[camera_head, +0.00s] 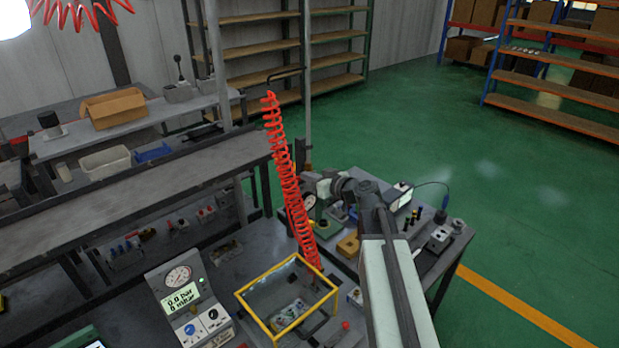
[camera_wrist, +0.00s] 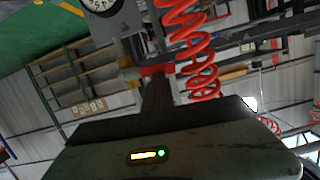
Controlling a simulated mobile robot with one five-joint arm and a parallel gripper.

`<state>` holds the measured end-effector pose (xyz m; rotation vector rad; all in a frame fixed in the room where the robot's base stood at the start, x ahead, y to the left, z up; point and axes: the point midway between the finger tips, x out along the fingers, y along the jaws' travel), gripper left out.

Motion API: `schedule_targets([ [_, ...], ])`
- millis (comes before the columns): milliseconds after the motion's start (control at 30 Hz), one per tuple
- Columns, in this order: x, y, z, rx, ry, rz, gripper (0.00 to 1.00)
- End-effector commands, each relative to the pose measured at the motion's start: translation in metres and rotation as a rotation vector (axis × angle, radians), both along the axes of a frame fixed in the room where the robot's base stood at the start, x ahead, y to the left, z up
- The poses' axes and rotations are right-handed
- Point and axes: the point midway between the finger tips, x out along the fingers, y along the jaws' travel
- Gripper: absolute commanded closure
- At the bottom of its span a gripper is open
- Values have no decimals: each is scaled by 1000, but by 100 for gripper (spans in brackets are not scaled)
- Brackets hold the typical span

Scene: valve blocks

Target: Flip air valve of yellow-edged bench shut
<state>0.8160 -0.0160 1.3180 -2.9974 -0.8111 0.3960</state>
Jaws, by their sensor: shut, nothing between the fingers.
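In the wrist view a small red handle (camera_wrist: 158,70) with brass-yellow fittings (camera_wrist: 128,63) beside it looks like an air valve; its exact setting is unclear. My gripper (camera_wrist: 157,82) is shut and empty, its dark fingertips close to the red handle; I cannot tell whether they touch. In the head view my gripper (camera_head: 313,183) is at the upright post behind the bench, next to a round gauge (camera_head: 309,201), and the valve there is mostly hidden. I cannot make out a yellow edge on this bench.
A red coiled hose (camera_head: 287,180) hangs just left of my gripper and also shows in the wrist view (camera_wrist: 190,45). A yellow-framed clear box (camera_head: 259,321) and a gauge unit (camera_head: 188,302) stand on the bench. Open green floor (camera_head: 480,150) lies to the right.

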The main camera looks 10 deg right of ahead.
Motion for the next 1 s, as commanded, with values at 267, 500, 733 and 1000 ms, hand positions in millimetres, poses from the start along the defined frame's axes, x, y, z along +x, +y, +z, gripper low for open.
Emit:
schedule_targets([
  [267,0,9,1,6,2,15,100],
  [500,0,9,10,7,2,17,100],
  [733,-5,-3,54,10,-2,14,100],
  [1000,-60,-40,61,6,-2,7,100],
])
